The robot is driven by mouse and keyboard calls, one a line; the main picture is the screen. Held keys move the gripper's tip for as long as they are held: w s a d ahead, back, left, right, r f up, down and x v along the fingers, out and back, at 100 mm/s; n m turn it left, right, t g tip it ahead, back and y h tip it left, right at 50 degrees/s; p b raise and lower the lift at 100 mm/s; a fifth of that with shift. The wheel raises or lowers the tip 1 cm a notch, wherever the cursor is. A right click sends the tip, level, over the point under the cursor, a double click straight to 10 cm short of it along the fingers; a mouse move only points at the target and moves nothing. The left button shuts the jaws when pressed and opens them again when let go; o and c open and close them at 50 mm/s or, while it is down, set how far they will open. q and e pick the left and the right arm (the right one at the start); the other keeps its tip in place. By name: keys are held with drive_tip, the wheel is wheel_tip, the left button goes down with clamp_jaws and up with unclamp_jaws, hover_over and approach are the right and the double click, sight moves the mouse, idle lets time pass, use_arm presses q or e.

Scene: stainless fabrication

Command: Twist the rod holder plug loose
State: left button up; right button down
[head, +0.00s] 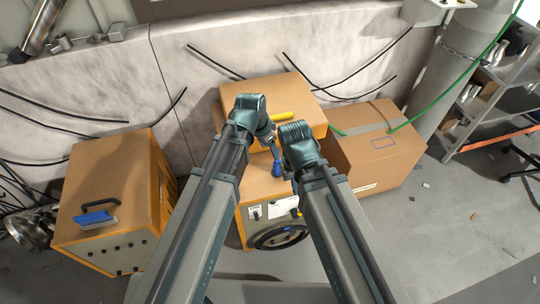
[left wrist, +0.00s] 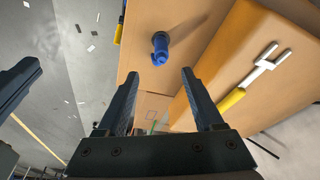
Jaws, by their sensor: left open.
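The rod holder plug, a small blue cylinder (left wrist: 160,48), stands on the tan face of an orange-brown box in the left wrist view. It also shows in the head view as a blue piece (head: 277,169) between my two arms. My left gripper (left wrist: 159,75) is open and empty. The plug appears just beyond its fingertips, between their lines and apart from both. My right gripper is mostly hidden behind its own wrist (head: 299,142) in the head view. A dark finger-like part (left wrist: 18,85) at the left of the left wrist view seems to be from it.
A yellow-handled tool with a white forked end (left wrist: 262,68) lies on the raised box part beside the plug. A cardboard box (head: 378,150) stands to the right. Black cables hang along the pale wall (head: 115,90).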

sight(276, 163)
use_arm(q)
drive_tip(key=shift+w+f, duration=0.1)
drive_tip(key=shift+w, duration=0.1)
drive_tip(key=b+x, duration=1.3)
drive_tip(key=shift+w+d+f, duration=0.1)
drive_tip(key=shift+d+f, duration=0.05)
drive_tip(key=shift+f, duration=0.2)
clamp_jaws()
idle(0.3)
